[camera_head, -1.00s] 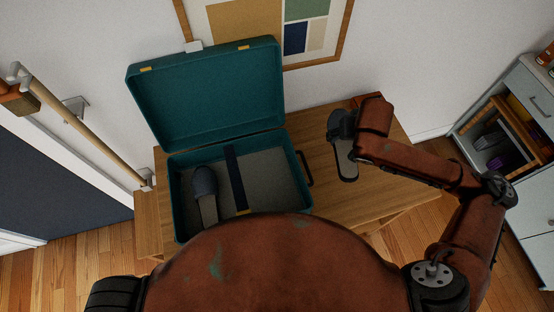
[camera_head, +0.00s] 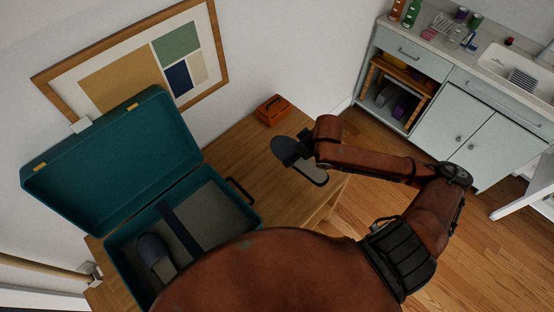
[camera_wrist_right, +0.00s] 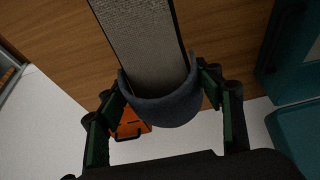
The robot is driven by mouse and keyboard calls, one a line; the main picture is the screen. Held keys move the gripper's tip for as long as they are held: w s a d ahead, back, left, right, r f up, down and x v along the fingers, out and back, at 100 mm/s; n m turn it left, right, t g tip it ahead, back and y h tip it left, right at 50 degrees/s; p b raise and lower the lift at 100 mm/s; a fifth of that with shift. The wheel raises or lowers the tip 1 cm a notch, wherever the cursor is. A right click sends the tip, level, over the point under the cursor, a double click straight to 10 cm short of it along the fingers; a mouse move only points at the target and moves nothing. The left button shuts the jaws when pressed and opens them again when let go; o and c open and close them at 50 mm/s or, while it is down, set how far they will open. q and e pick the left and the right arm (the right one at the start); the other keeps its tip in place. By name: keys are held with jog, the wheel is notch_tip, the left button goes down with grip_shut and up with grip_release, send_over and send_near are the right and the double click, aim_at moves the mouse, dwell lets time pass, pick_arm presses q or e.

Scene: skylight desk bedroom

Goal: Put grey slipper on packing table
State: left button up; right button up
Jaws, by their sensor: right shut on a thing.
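My right gripper (camera_head: 302,156) is shut on a grey slipper (camera_head: 284,147) with a dark toe upper and a paler sole. In the right wrist view the fingers (camera_wrist_right: 162,92) press on both sides of the rounded upper (camera_wrist_right: 165,105), and the sole (camera_wrist_right: 138,40) stretches away toward the top. The slipper is over the right part of the wooden packing table (camera_head: 238,150); its height above the wood is hard to tell. A second, similar slipper (camera_head: 153,252) lies inside the open suitcase. My left gripper is not in view.
The open teal suitcase (camera_head: 118,165) takes up the table's left part. An orange toolbox (camera_head: 273,110) stands at the back, near the wall. Bare tabletop lies between the suitcase and the held slipper. A pale cabinet with a sink (camera_head: 480,110) stands at the right.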

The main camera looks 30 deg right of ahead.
jog(key=w+d+f, duration=0.2)
jog(key=d+f, duration=0.1)
jog(key=w+d+f+b, duration=0.1)
jog(key=w+d+f, duration=0.2)
jog(key=d, duration=0.1)
jog(key=w+d+f, duration=0.2)
jog(key=d, duration=0.1)
jog(key=shift+w+d+f, duration=0.2)
jog(key=shift+d+f, duration=0.15)
jog(key=shift+f, duration=0.05)
jog(key=shift+w+d+f, duration=0.3)
jog(key=shift+d+f, duration=0.1)
jog(key=shift+f, duration=0.25)
notch_tip(320, 180, down, 3)
jog(key=shift+r+b, duration=0.1)
jog(key=shift+b, duration=0.25)
jog(key=o, duration=1.2)
jog(key=shift+o, duration=0.2)
